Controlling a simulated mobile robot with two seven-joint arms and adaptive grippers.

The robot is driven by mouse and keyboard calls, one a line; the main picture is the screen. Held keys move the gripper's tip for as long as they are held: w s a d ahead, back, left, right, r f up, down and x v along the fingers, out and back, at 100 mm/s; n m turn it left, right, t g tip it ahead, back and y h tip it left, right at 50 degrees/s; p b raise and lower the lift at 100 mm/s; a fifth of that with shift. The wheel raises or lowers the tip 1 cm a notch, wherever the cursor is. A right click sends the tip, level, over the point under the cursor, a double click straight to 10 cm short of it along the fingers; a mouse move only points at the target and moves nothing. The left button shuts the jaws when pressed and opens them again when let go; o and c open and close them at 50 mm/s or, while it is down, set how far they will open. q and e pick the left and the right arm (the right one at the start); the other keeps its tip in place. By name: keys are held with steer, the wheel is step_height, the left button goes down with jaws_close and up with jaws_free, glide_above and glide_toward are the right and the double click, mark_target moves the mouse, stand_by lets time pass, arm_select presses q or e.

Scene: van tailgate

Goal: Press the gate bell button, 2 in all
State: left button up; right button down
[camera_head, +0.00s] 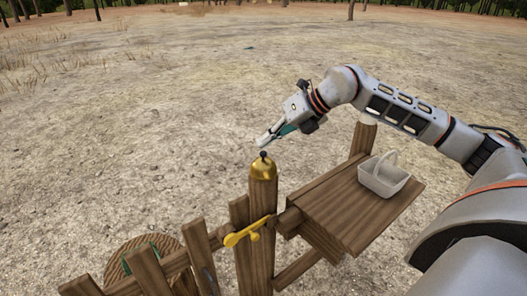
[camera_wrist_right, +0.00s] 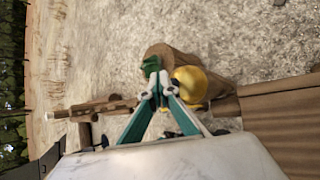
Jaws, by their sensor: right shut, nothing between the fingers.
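The gate bell (camera_head: 262,170) is a gold dome with a small dark button (camera_head: 263,154) on top, on a wooden post. My right gripper (camera_head: 263,141) is shut and empty, with its tips just above the button in the head view. A small gap seems to show between them, but I cannot be sure of contact. In the right wrist view the bell (camera_wrist_right: 191,86) lies just right of my shut fingertips (camera_wrist_right: 159,85); its button is not clearly seen there. My left gripper is not in view.
A yellow latch (camera_head: 247,232) crosses the wooden gate below the bell. A wooden shelf (camera_head: 335,208) to the right holds a pale basket (camera_head: 383,176). A round stump (camera_head: 115,268) with something green stands at lower left. Open gravel lies beyond.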

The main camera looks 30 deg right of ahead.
mark_target(266, 153)
steer(key=shift+r, duration=0.1)
step_height(266, 153, up, 5)
steer(key=p, duration=0.4)
stand_by(0.8)
